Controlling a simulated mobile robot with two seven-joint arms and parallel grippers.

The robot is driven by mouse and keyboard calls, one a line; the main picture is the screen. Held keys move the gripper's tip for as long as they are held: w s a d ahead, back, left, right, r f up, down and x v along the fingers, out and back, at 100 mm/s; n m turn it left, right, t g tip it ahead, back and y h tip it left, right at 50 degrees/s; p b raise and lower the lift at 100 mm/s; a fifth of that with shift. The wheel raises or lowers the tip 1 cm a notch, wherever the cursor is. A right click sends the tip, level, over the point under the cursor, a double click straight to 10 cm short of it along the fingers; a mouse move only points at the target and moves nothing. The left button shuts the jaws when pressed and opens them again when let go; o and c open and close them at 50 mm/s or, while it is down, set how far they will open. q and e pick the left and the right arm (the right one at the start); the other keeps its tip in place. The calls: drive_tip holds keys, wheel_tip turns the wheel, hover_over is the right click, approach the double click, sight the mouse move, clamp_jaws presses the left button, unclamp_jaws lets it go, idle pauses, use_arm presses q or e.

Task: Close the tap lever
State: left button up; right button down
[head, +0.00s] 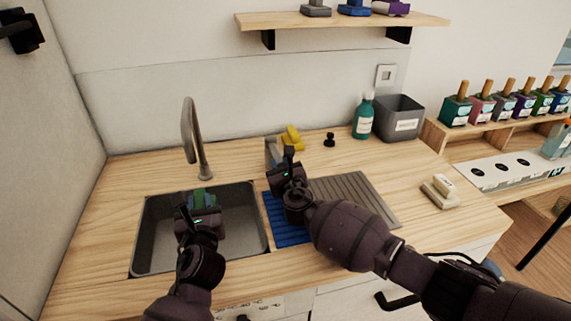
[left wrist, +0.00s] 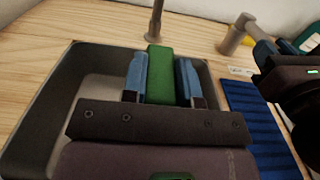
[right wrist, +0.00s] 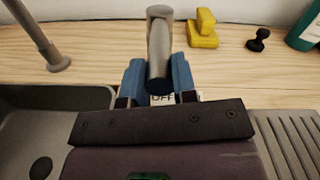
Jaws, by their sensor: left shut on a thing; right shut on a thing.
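The tap lever is a grey cylindrical handle (right wrist: 158,45) in the right wrist view, with its dark end toward me. My right gripper (right wrist: 160,88) is shut on that end, with a blue finger on each side. A label reading OFF (right wrist: 162,98) shows just below the handle, partly hidden. The lever's grey post also shows in the left wrist view (left wrist: 236,36). My left gripper (left wrist: 161,90) is shut on a green block (left wrist: 160,70), held above the sink. The curved grey tap spout (head: 187,130) stands behind the sink.
The dark sink (head: 137,235) is at the left, with a blue ribbed mat (head: 285,236) and a grooved drainer (head: 372,196) beside it. Yellow blocks (right wrist: 203,30), a small black knob-like object (right wrist: 258,40) and a green bottle (head: 363,118) stand behind. A grey bin (head: 402,112) is further right.

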drive_tip(key=shift+a+h, duration=0.15)
drive_tip(key=shift+h, duration=0.15)
drive_tip(key=c, duration=0.9)
unclamp_jaws()
drive_tip(key=shift+a, duration=0.1)
drive_tip(key=shift+s, duration=0.1)
drive_tip(key=shift+v, duration=6)
drive_tip(key=shift+f, duration=0.1)
use_arm(q)
drive_tip(key=shift+s+d, duration=0.9)
drive_tip(key=shift+d, duration=0.05)
use_arm(e)
drive_tip(key=shift+r, duration=0.3)
use_arm(q)
drive_tip(key=shift+s+d+p, duration=0.35)
drive_tip(key=shift+s+d, duration=1.5)
drive_tip(key=shift+d, duration=0.1)
use_arm(e)
drive_tip(key=shift+r, duration=0.35)
